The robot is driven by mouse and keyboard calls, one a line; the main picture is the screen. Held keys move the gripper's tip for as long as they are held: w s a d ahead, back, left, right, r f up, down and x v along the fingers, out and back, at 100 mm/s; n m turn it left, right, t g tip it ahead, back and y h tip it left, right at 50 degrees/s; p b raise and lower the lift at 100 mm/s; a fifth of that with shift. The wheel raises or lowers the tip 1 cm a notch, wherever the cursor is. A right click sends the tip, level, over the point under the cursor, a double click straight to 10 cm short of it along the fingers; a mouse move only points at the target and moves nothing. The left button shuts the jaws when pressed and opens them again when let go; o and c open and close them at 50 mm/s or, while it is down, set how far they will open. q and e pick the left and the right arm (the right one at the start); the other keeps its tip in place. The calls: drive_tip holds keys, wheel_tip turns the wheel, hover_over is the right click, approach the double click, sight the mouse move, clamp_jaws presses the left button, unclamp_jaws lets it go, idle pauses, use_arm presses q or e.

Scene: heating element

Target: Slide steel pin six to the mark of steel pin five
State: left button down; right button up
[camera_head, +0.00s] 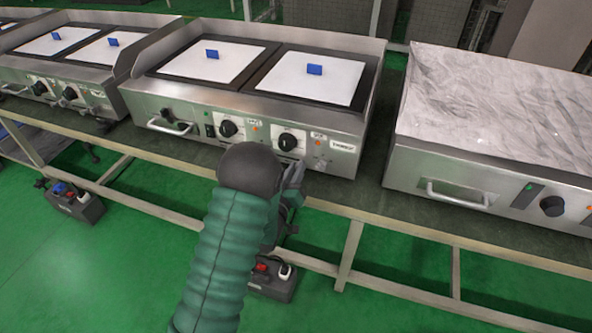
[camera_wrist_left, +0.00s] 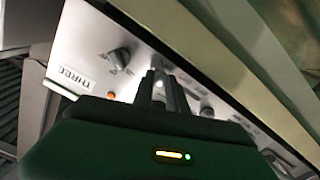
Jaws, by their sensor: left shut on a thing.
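The middle griddle (camera_head: 262,100) has a steel front panel with dark knobs and small labels. My left gripper (camera_head: 293,172) is at this panel, just below the right knob (camera_head: 288,142). In the left wrist view the fingers (camera_wrist_left: 160,88) are close together against the panel. They are shut on a small part there, which they hide; I cannot tell which part. I cannot read any five or six mark. My right gripper is out of view.
The griddle's left knob (camera_head: 229,128) and a handle (camera_head: 168,127) are left of my gripper. A marble-topped unit (camera_head: 490,110) stands at the right, with a dark bench gap between.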

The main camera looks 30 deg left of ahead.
use_arm(q)
drive_tip(key=shift+f, duration=0.1)
idle(0.8)
drive_tip(key=a, duration=0.2)
drive_tip(key=s+a, duration=0.1)
drive_tip(key=a, duration=0.1)
drive_tip(key=c, duration=1.3)
unclamp_jaws()
